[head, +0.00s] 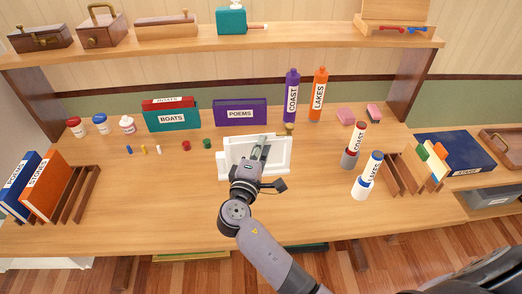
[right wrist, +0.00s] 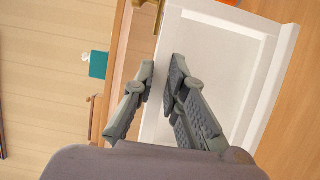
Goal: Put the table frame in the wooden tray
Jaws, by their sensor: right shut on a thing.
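The table frame (head: 283,157) is a white rectangular frame with a pale inner panel, at the middle of the desk. It also fills the upper right of the right wrist view (right wrist: 212,70). My right gripper (head: 262,148) is shut on its edge, one finger on each side. The gripper and arm cover part of it in the head view. I cannot tell whether the frame touches the desk. I cannot clearly identify the wooden tray; a pale wooden open box (head: 395,12) with red and blue pieces stands on the upper shelf at right. My left gripper is not in view.
Behind the frame stand a purple POEMS box (head: 240,118), green BOATS box (head: 172,117) and COAST and LAKES bottles. A small gold-topped piece (head: 289,128) is close by the frame. Racks (head: 78,200) hold books at left. The front desk is clear.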

